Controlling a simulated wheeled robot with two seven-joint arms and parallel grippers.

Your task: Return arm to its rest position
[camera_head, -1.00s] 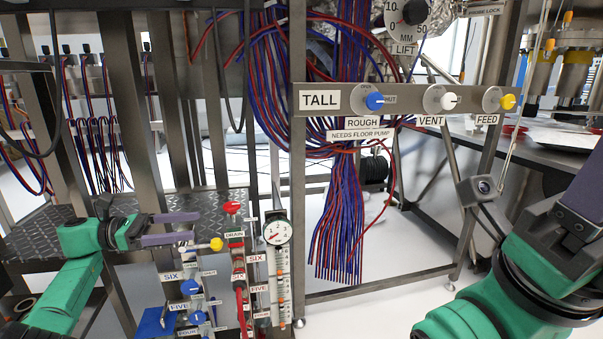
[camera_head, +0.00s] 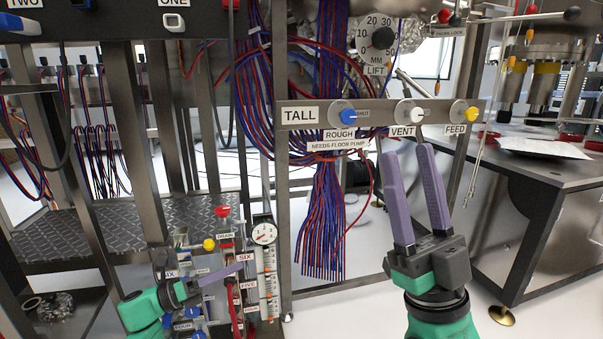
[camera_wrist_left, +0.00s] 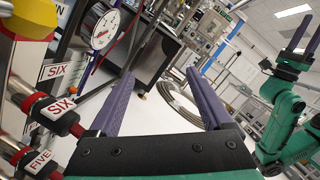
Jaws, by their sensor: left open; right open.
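My right gripper (camera_head: 408,160) is raised in the head view, its two purple fingers pointing up, apart and empty. My left gripper (camera_head: 240,265) is low at the left, in front of the valve labels marked SIX and FIVE. Its fingers overlap in the head view. The left wrist view shows my left gripper's fingers (camera_wrist_left: 157,85) spread with nothing between them. My right arm (camera_wrist_left: 288,120) also shows at the right of that view.
A round gauge (camera_head: 264,234) and a valve column with a red DRAIN knob (camera_head: 222,211) stand beside my left gripper. Red and blue cables (camera_head: 322,220) hang in the middle. A bench (camera_head: 560,172) stands at the right. Open floor shows between the frame and bench.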

